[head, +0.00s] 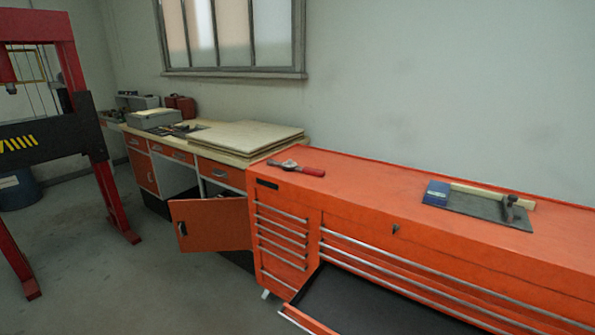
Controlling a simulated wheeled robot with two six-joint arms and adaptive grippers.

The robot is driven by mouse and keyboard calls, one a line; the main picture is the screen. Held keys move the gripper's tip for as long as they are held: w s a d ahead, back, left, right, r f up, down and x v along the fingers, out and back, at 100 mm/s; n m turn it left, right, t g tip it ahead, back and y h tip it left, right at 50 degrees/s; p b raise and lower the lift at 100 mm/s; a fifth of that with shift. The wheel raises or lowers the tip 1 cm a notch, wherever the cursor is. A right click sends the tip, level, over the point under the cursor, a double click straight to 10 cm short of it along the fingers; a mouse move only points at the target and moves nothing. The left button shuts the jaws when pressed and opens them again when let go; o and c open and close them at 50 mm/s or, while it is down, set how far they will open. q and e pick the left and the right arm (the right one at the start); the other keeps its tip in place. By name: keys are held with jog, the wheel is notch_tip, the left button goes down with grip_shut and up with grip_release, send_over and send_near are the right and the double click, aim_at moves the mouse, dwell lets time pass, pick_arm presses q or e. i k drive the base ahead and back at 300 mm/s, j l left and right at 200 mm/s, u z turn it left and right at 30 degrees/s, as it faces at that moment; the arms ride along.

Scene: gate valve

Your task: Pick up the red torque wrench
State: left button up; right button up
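The red torque wrench (297,168) lies flat on the left end of the orange tool cabinet's top (370,187). Its red handle points right and its grey metal head points left. Nothing covers it. Neither of my grippers shows in the head view.
A dark plate with a blue box and a small tool (480,208) lies further right on the cabinet. A drawer (350,305) stands open low in front. A wooden workbench with stacked boards (240,139) adjoins at left, its door (210,224) open. A red press frame (108,195) stands far left.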

aim_at(293, 166)
jog(key=j+z, duration=0.1)
jog(key=z, duration=1.25)
jog(key=j+z, duration=0.3)
jog(key=j, duration=0.15)
jog(key=j+z, duration=0.25)
jog(key=j, duration=0.2)
jog(key=j+z, duration=0.3)
jog(key=k+j+z, duration=0.25)
jog(key=j, duration=0.25)
jog(key=j+z, duration=0.3)
jog(key=j, duration=0.15)
jog(key=k+j+z, duration=0.4)
jog(key=j+z, duration=0.15)
jog(key=j, duration=0.15)
